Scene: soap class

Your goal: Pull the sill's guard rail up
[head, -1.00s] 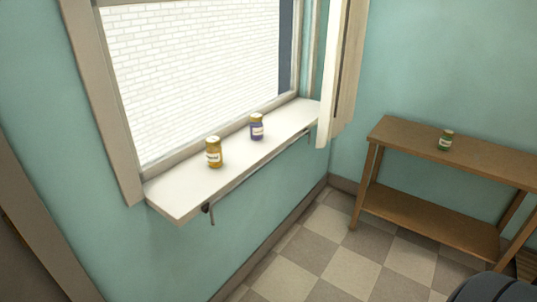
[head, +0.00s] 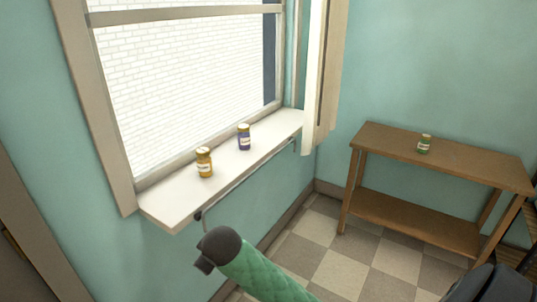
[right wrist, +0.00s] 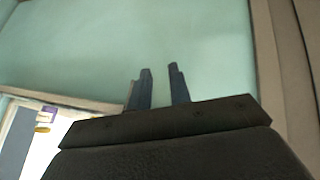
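The white sill (head: 170,208) runs under the window, with a yellow jar (head: 204,162) and a purple jar (head: 244,137) on it. The guard rail (head: 250,174) is a thin dark rod along the sill's front edge, hanging below the top surface. Its near end bends down at a small bracket. My green-sleeved arm, entering from the bottom, has its dark end (head: 220,248) in front of and below that near end; no fingers show clearly there. In the right wrist view, my right gripper (right wrist: 159,68) has two fingers apart, nothing between them, facing teal wall. My left gripper is not visible.
Checkered floor (head: 330,245) between the sill and table is clear.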

